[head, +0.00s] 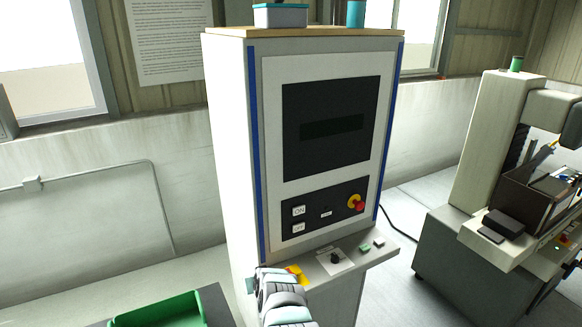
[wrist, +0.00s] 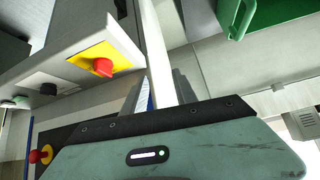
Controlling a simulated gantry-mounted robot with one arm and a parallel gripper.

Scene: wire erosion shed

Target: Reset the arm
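My arm shows at the bottom middle of the head view, in front of the control cabinet's shelf; its fingers cannot be made out there. In the wrist view my gripper (wrist: 158,92) has two dark grey fingers standing apart, with nothing seen held between them. A pale strip of the background shows through the gap. A red mushroom button (wrist: 103,67) on a yellow plate (wrist: 84,57) is left of the fingers, apart from them. In the head view the yellow plate (head: 298,274) is partly hidden by my arm.
The tall control cabinet (head: 229,140) has a dark screen (head: 332,125), ON and OFF buttons and a red-and-yellow switch (head: 356,203). A dark knob (head: 335,258) is on its shelf. A green bin (head: 160,312) is lower left. A machine (head: 470,250) stands right.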

